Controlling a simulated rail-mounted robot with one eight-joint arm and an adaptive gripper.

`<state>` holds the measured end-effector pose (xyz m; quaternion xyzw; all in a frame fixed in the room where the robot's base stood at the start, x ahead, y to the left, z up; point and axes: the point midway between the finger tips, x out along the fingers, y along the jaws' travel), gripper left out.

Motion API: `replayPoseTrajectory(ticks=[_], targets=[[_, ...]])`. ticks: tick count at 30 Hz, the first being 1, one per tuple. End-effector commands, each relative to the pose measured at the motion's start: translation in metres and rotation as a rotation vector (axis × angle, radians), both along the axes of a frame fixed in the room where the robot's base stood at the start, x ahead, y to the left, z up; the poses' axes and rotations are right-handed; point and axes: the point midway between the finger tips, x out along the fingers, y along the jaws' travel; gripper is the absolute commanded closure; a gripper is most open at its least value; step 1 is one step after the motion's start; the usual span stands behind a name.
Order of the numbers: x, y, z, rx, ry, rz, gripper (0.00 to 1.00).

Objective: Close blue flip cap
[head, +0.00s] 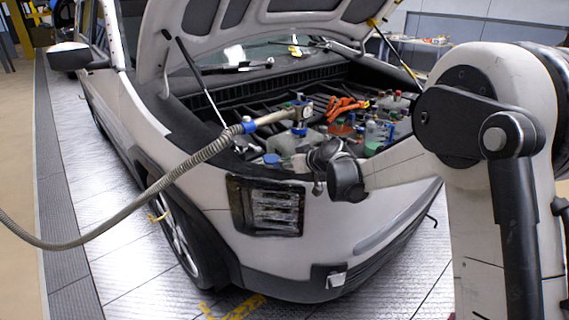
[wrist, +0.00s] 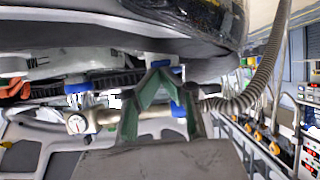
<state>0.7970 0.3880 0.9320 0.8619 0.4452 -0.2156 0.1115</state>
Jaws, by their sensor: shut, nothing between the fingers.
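A blue cap (head: 271,158) shows at the front edge of the engine bay in the head view, low beside a pale tank. Whether its lid is open or shut is too small to tell. In the wrist view my gripper (wrist: 159,70) has its greenish fingers shut at the tips, with nothing held. A blue piece (wrist: 166,63), which looks like the cap, lies just beyond the fingertips. I cannot tell whether they touch it. In the head view my wrist hangs over the car's front edge, right of the cap, and the fingertips are hard to make out.
A ribbed hose (head: 190,165) runs from the left to a metal filler fitting with a gauge (head: 305,112), which stands on a blue neck (head: 299,131) close behind the cap. Orange cables (head: 345,106) lie farther back. The raised hood (head: 260,25) bounds the space above.

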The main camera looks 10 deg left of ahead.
Motion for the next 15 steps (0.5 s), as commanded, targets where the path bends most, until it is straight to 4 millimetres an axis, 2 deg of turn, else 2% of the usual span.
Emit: replayPoseTrajectory(ticks=[15], targets=[[0.0044,0.0072,-0.0006,-0.005,0.002,0.003,1.0]])
